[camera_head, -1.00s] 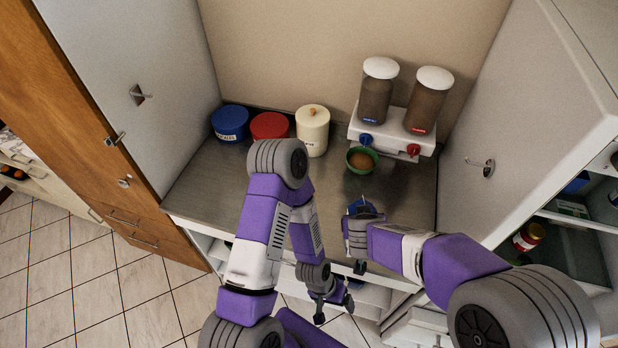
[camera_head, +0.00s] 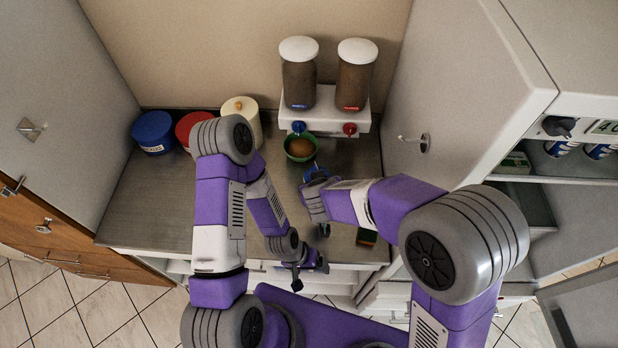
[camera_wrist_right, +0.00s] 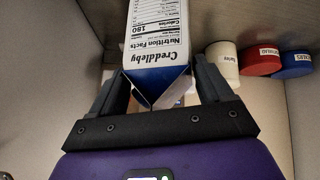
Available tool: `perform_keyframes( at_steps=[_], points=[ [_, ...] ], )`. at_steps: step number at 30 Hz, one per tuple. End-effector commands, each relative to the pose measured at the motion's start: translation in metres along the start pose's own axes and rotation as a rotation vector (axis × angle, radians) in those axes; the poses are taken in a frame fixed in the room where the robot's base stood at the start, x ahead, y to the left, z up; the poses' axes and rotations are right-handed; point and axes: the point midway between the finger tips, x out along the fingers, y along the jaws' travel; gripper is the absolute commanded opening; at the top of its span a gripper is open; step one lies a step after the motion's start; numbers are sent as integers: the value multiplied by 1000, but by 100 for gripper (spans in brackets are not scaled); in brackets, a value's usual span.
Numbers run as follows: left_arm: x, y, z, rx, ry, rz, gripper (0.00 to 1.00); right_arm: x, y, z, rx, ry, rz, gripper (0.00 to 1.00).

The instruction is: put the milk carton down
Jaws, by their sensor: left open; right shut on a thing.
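The milk carton shows in the right wrist view (camera_wrist_right: 158,40) as a white and blue box with nutrition text. In the head view only a small blue part of the carton (camera_head: 316,173) shows, beyond my right gripper (camera_head: 318,200) and over or on the steel counter (camera_head: 150,205). My right gripper (camera_wrist_right: 160,88) is shut on the carton, with one finger on each side. I cannot tell whether the carton's base touches the counter. My left gripper (camera_head: 308,275) is open and empty at the counter's front edge.
A green bowl (camera_head: 301,147) with something brown in it stands under a two-jar dispenser (camera_head: 325,105). Blue (camera_head: 153,132), red (camera_head: 192,128) and cream (camera_head: 243,108) canisters stand at the back left. A small sponge-like block (camera_head: 366,237) lies at the front right. The counter's left part is clear.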

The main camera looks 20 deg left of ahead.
Motion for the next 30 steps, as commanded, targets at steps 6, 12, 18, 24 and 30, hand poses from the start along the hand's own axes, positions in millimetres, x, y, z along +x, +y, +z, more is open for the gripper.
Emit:
perform_keyframes(
  at_steps=[6, 12, 18, 24, 30],
  points=[
    [18, -7, -1, 0, 1, 0, 90, 28, -5, 20, 0, 3, 0, 0],
    [26, -10, -1, 0, 1, 0, 90, 39, -7, 27, 1, 4, 0, 0],
    [31, -12, -2, 0, 1, 0, 90, 46, -9, 33, 1, 4, 0, 0],
    [47, -18, -2, 0, 1, 0, 90, 66, -12, 48, 1, 3, 0, 0],
    [48, -18, -2, 0, 1, 0, 90, 68, -13, 49, 1, 5, 0, 0]
  ],
)
